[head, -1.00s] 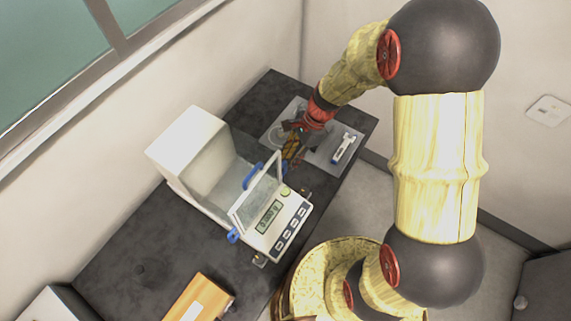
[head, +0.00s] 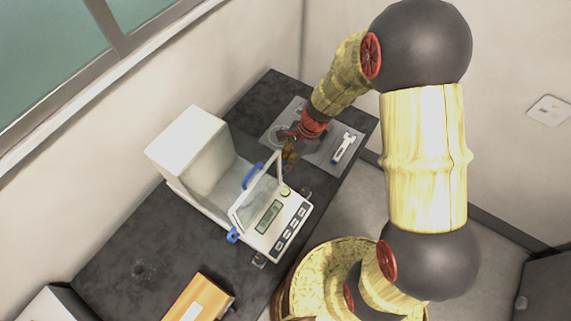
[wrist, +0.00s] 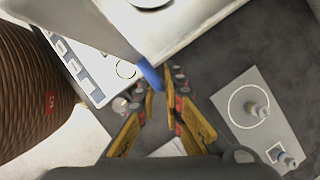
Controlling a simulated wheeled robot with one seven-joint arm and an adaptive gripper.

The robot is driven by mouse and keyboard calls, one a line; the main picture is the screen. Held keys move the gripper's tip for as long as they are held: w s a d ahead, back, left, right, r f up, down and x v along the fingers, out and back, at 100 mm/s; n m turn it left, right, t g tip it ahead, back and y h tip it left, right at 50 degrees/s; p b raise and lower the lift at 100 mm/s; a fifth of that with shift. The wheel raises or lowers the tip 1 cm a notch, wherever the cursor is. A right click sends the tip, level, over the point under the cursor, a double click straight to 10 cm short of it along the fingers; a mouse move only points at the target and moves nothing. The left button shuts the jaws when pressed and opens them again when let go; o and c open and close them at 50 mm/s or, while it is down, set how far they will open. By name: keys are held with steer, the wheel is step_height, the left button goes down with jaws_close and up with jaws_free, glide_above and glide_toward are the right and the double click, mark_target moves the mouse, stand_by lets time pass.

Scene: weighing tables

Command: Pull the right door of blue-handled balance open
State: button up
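The white balance (head: 187,145) with blue handles stands on the dark table, its panel and display toward the lower right. One blue handle (head: 252,176) is on its upper part and another (head: 233,235) on its lower-left side. The right-side handle cannot be made out in the head view; in the wrist view a blue handle (wrist: 151,76) shows at my fingertips. My gripper (head: 288,160) is beside the balance's right side. In the wrist view its yellow fingers (wrist: 159,92) are apart, with the handle's end at or between the tips; contact is unclear.
An orange-brown box (head: 190,300) stands at the table's front. A wall is behind.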

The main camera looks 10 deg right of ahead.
jaws_close()
stand_by(0.4)
steer(key=shift+w+a, duration=0.2)
steer(key=w+a+p, duration=0.2)
steer(key=w+a, duration=0.8)
steer(key=shift+w+p, duration=0.15)
steer(key=shift+p, duration=0.2)
steer(key=shift+a, duration=0.1)
steer(key=shift+o, duration=2.1)
jaws_free()
steer(key=shift+o, duration=0.7)
steer(key=shift+r, duration=0.1)
